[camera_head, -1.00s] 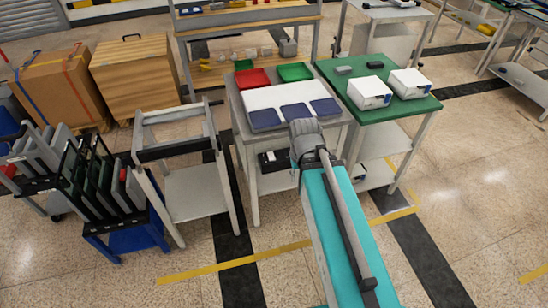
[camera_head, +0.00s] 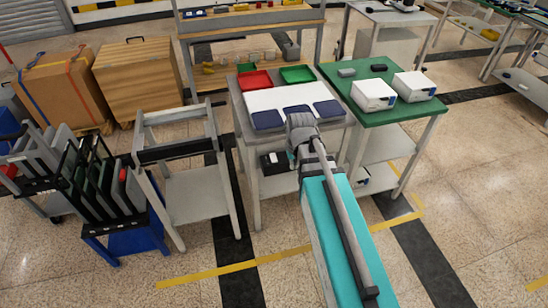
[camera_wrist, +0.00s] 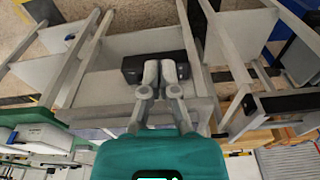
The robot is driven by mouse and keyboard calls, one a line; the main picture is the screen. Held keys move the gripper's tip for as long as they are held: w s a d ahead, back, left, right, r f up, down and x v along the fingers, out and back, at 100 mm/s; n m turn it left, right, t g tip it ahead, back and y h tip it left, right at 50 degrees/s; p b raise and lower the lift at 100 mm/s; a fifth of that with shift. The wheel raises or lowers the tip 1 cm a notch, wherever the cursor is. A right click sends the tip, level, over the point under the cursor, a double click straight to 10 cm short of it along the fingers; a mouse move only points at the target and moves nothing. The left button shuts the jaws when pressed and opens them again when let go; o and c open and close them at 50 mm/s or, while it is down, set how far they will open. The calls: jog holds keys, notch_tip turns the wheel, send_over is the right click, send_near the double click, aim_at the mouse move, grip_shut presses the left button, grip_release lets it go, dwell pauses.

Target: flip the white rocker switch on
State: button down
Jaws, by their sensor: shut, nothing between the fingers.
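I cannot make out a white rocker switch in either view. A black box (camera_head: 272,161) with a pale patch stands on the lower shelf of the grey table. A dark box (camera_wrist: 132,68) shows in the wrist view, partly hidden behind my fingers. My gripper (camera_wrist: 162,66) has its two fingers together and empty, in front of that box in the picture. I cannot tell whether they touch it. In the head view my own wrist and arm hide the fingers, in front of the grey table's front edge.
The grey table (camera_head: 245,128) carries a red tray (camera_head: 255,80), a green tray (camera_head: 297,74) and blue pads (camera_head: 297,111). A green-topped table (camera_head: 412,108) with white boxes (camera_head: 373,95) adjoins on the right. A grey frame cart (camera_head: 195,205) stands left. Floor in front is clear.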

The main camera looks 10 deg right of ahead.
aim_at(273, 155)
jog(key=w+a+f+t+b, duration=0.1)
jog(key=w+f+b, duration=0.1)
jog(key=w, duration=0.7)
jog(key=w+a+f+n+t+b, duration=0.1)
jog(key=w+f+t+b, duration=0.1)
jog(key=w, duration=0.7)
jog(key=shift+a+f+b, duration=0.35)
jog(key=shift+f+b, duration=0.35)
jog(key=shift+b, duration=0.2)
jog(key=shift+w+f, duration=0.15)
jog(key=b+x, duration=0.8)
jog(key=x, duration=0.1)
jog(key=b+x, duration=0.4)
jog(key=b, duration=0.1)
jog(key=shift+w+a+f, duration=0.2)
jog(key=shift+a+f, duration=0.05)
jog(key=shift+a, duration=0.05)
jog(key=shift+w+f, duration=0.15)
jog(key=shift+f, duration=0.1)
